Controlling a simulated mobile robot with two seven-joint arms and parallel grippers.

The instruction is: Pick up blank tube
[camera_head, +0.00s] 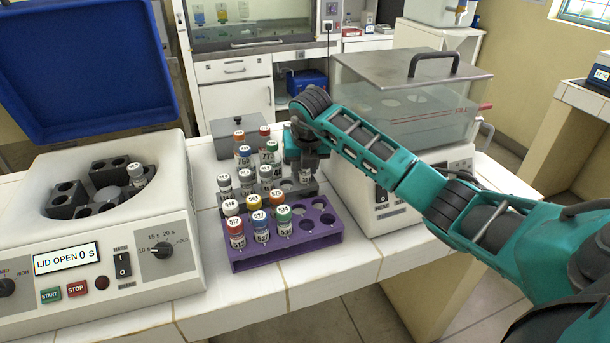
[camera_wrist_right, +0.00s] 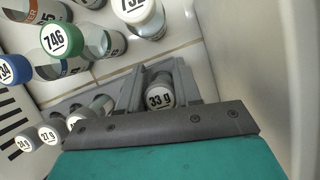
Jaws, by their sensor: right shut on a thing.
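My right gripper (camera_head: 304,168) is over the grey rack (camera_head: 306,188) behind the purple rack. In the right wrist view its fingers (camera_wrist_right: 157,90) are closed around a tube with a pale cap marked "33 g" (camera_wrist_right: 159,97). In the head view this tube is hidden by the gripper. Other pale-capped tubes stand in a row in the grey rack, including one marked "27 g" (camera_wrist_right: 48,136) and one marked "24 g" (camera_wrist_right: 23,143). I cannot tell whether the held tube is raised out of its hole. My left gripper is not in view.
A purple rack (camera_head: 310,247) holds several colour-capped tubes in front. More capped tubes stand behind the grey rack. An open centrifuge (camera_head: 105,245) with one tube (camera_head: 136,174) in its rotor is at left. A lidded water bath (camera_head: 400,120) stands close at right.

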